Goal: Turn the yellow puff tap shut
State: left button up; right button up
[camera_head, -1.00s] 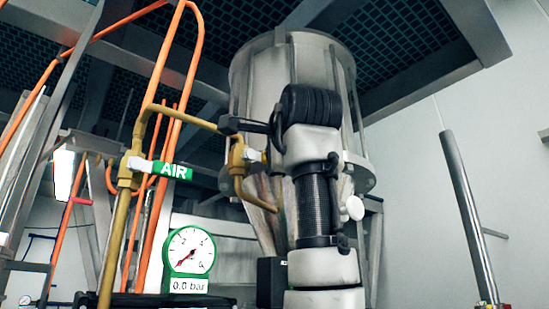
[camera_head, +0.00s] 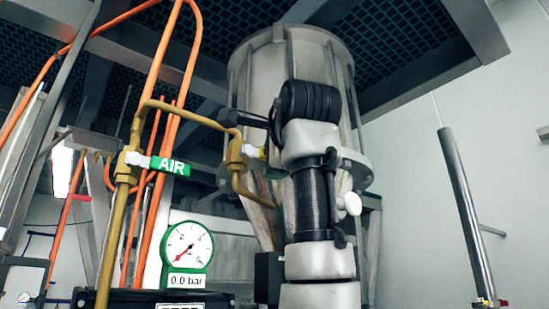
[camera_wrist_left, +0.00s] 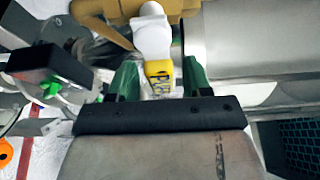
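The yellow puff tap handle (camera_wrist_left: 160,78) shows in the left wrist view, with dark lettering on it. It hangs from a white stem below a brass valve body. My left gripper (camera_wrist_left: 160,68) is open, with one green finger on each side of the handle. A gap shows on both sides, so the fingers appear apart from it. In the head view a small bit of yellow handle (camera_head: 263,153) shows at the brass valve, partly hidden by my arm. The gripper fingers are hidden there. My right gripper is in neither view.
A green AIR tap (camera_head: 171,166) sits on the brass pipe at the left. A green gauge (camera_head: 187,246) below reads 0.0 bar. A large grey metal vessel (camera_head: 250,75) stands behind my arm. Orange tubes (camera_head: 157,75) run up the left side. The right wall side is mostly open.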

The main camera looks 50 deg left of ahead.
pick_arm(q)
jog(key=shift+s, duration=0.1)
jog(key=shift+s+d, duration=0.1)
jog(key=shift+d, duration=0.15)
jog(key=b+v, duration=0.3)
jog(key=v, duration=0.7)
jog(key=shift+d, duration=0.15)
